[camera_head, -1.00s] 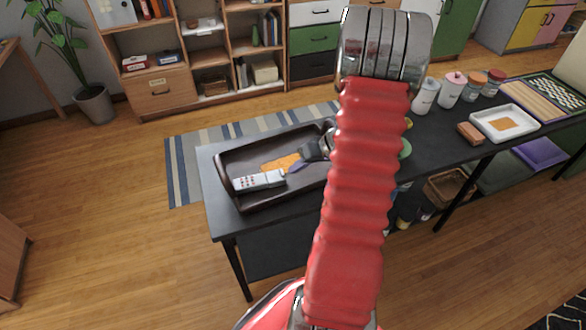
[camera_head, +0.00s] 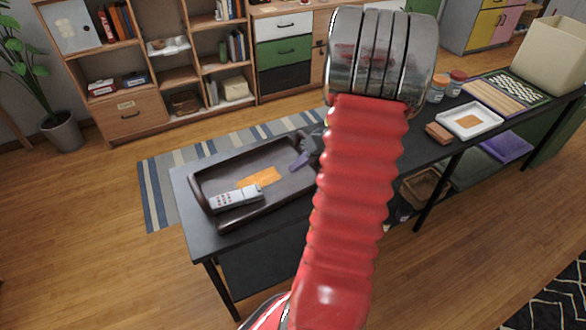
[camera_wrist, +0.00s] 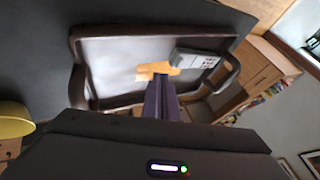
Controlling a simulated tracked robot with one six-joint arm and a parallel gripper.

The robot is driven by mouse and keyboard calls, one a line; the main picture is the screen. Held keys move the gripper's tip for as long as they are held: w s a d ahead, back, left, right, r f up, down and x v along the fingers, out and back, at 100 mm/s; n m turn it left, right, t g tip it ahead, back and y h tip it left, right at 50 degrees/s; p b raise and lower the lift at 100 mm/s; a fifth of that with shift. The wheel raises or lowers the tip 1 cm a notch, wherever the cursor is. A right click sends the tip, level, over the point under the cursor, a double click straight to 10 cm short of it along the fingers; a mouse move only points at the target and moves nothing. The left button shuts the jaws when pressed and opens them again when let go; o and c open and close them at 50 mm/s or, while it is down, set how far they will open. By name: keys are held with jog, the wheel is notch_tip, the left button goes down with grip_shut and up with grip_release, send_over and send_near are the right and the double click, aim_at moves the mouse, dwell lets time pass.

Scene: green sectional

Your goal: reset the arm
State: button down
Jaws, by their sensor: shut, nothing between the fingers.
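My arm, red with a silver joint, rises through the middle of the head view. My gripper (camera_head: 297,164) shows just left of it, with a dark body partly hidden behind the arm and purple fingers over the right end of a dark brown tray (camera_head: 198,197). In the wrist view the purple fingers (camera_wrist: 160,88) are together, with nothing between them. They point toward the tray (camera_wrist: 83,95). A silver-grey remote (camera_head: 236,196) and a flat orange piece (camera_head: 261,178) lie in the tray, and the remote also shows in the wrist view (camera_wrist: 195,60).
The tray stands on a long black table (camera_head: 190,235). Farther right are a brown block (camera_head: 438,133), a white dish (camera_head: 492,112), jars (camera_head: 457,83) and a cream bin (camera_head: 565,60). A wooden shelf (camera_head: 130,110) stands behind. Wooden floor is clear at front left.

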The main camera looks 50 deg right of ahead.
dwell(0.7)
jog(key=s+a+m+g, duration=0.3)
jog(key=s+a+m, duration=0.15)
jog(key=a, duration=0.25)
jog(key=a+r+n+h, duration=0.1)
jog(key=a+r+n, duration=0.1)
jog(key=a+r, duration=0.4)
jog(key=s+a+r+n+t+h, duration=0.1)
jog(key=a+r+n, duration=0.2)
jog(key=a+r, duration=0.4)
jog(key=a+r+n+h, duration=0.1)
jog(key=a+r+n, duration=0.2)
jog(key=a, duration=1.5)
notch_tip(320, 180, up, 4)
jog(key=shift+s+t, duration=0.35)
jog(key=shift+t, duration=0.05)
jog(key=shift+n, duration=0.25)
